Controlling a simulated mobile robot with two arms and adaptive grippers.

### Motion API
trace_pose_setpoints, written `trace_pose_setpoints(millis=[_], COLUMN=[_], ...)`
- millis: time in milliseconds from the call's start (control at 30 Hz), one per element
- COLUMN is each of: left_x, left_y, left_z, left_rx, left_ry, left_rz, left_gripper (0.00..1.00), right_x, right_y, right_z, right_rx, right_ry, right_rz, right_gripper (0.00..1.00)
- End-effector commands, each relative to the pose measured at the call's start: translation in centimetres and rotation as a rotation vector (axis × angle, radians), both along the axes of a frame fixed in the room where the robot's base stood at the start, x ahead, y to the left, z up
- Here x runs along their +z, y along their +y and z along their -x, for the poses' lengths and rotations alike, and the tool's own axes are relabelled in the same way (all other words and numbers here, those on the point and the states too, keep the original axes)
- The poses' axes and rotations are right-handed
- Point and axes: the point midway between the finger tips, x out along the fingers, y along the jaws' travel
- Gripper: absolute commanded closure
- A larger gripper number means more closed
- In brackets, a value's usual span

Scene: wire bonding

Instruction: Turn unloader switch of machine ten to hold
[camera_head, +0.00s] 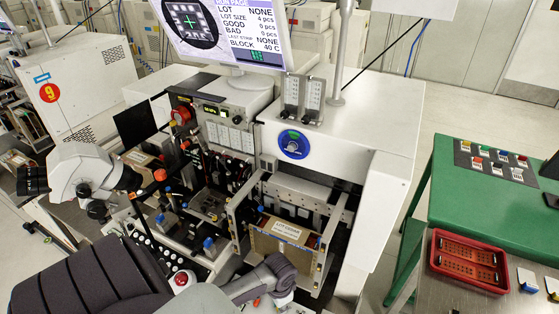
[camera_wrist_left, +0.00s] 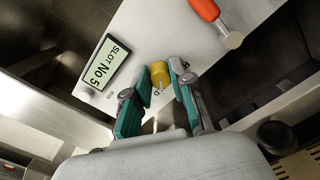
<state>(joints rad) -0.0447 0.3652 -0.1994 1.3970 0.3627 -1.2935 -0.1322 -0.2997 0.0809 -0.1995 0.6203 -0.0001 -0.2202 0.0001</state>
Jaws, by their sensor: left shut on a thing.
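In the left wrist view a yellow switch knob (camera_wrist_left: 160,74) stands on a pale panel (camera_wrist_left: 140,38). My left gripper (camera_wrist_left: 160,88) has its green-padded fingers on both sides of the knob and is shut on it. A thin pale pointer shows at the knob's lower side. In the head view, a grey arm link (camera_head: 268,281) shows at the bottom, but the gripper and the knob cannot be made out. My right gripper is not in view.
A display reading "SLOT No 5" (camera_wrist_left: 103,66) is left of the knob. An orange-handled lever (camera_wrist_left: 205,10) is at upper right.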

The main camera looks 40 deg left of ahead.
Motion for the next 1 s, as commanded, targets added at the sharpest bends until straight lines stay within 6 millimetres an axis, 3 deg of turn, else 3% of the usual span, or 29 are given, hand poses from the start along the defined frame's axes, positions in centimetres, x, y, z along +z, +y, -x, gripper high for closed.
trace_pose_setpoints(millis=[467, 500, 600, 1000], left_x=[0.01, 0.02, 0.02, 0.62], left_y=[-0.01, -0.01, -0.01, 0.03], left_z=[-0.03, -0.04, -0.03, -0.1], left_rx=[-0.013, -0.013, -0.012, -0.012], left_ry=[-0.001, -0.001, -0.001, -0.003], left_rz=[0.0, 0.0, 0.0, 0.0], left_gripper=[1.0, 0.7, 0.54, 0.52], right_x=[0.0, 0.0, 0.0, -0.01], right_y=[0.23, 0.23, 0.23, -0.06], right_z=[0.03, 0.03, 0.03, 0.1], right_rx=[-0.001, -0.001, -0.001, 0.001], right_ry=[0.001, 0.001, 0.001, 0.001], right_rz=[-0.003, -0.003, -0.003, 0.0], right_gripper=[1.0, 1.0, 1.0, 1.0])
